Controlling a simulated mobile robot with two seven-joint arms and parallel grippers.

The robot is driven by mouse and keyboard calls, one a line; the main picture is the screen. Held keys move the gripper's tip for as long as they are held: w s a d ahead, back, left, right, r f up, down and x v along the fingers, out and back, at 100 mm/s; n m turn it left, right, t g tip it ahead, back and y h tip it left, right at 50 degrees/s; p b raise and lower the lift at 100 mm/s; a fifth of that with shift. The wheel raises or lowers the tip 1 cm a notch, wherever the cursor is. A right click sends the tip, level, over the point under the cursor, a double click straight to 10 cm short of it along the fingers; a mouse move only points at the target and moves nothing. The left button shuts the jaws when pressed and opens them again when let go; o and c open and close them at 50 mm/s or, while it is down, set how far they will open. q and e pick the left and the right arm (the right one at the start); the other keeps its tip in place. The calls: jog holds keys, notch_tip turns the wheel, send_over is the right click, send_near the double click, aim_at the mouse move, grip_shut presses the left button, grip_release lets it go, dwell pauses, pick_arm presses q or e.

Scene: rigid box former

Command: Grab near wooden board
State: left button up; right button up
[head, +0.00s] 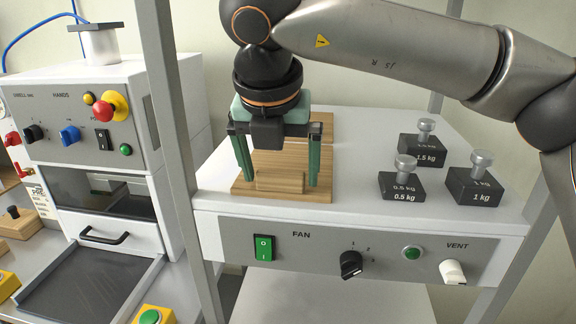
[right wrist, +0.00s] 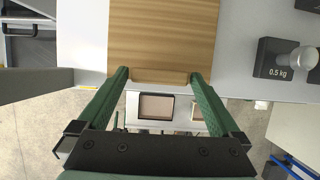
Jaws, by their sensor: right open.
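The near wooden board (head: 290,162) lies flat on the white top of the fan unit, with a raised wooden block (head: 280,181) along its front edge. My right gripper (head: 281,183) points down over the board, open, with one green finger on each side of the block. In the right wrist view, the board (right wrist: 162,35) fills the top middle, and the block (right wrist: 160,77) sits between the fingertips (right wrist: 159,74) with small gaps. I cannot tell whether the tips touch the board. A second wooden board (head: 322,125) lies behind, mostly hidden by the gripper. My left gripper is out of view.
Black weights marked 0.5 kg (head: 402,187), 1 kg (head: 474,187) and 1.5 kg (head: 422,150) stand right of the board. A grey frame post (head: 168,110) rises at its left. The fan panel (head: 310,250) with knobs is below the front edge.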

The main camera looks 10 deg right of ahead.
jog(key=shift+c, duration=0.2)
jog(key=shift+r, duration=0.1)
jog(key=c, duration=1.3)
